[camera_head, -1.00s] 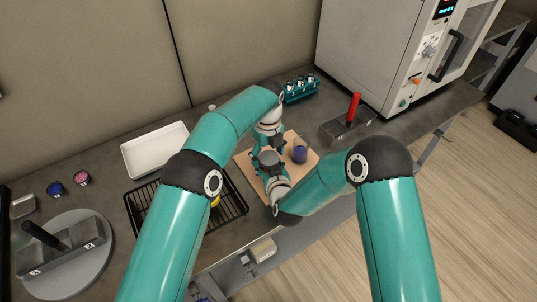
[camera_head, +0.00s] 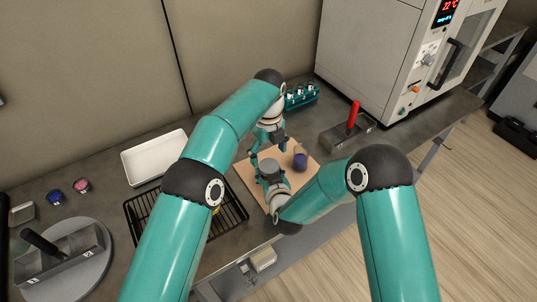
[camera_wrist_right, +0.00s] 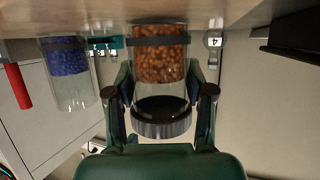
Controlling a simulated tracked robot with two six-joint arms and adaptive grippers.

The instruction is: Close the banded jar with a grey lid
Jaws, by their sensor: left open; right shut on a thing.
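The banded jar (camera_wrist_right: 160,65), clear with brown beads and a dark band, stands between the fingers of my right gripper (camera_wrist_right: 160,95), which is shut on it. The wrist view shows it upside down. A ridged dark grey lid (camera_wrist_right: 162,125) sits at the jar's mouth and looks level; whether it is fully seated I cannot tell. In the head view my right gripper (camera_head: 270,177) is over the tan board (camera_head: 250,179), and the arms largely hide the jar. My left gripper (camera_head: 267,150) is open, just behind and above it, and looks empty.
A jar with blue contents (camera_head: 300,157) stands on the board's right; it also shows in the wrist view (camera_wrist_right: 70,70). A black wire rack (camera_head: 234,212), white tray (camera_head: 152,157), teal vial rack (camera_head: 301,97) and red-handled block (camera_head: 347,132) surround the board.

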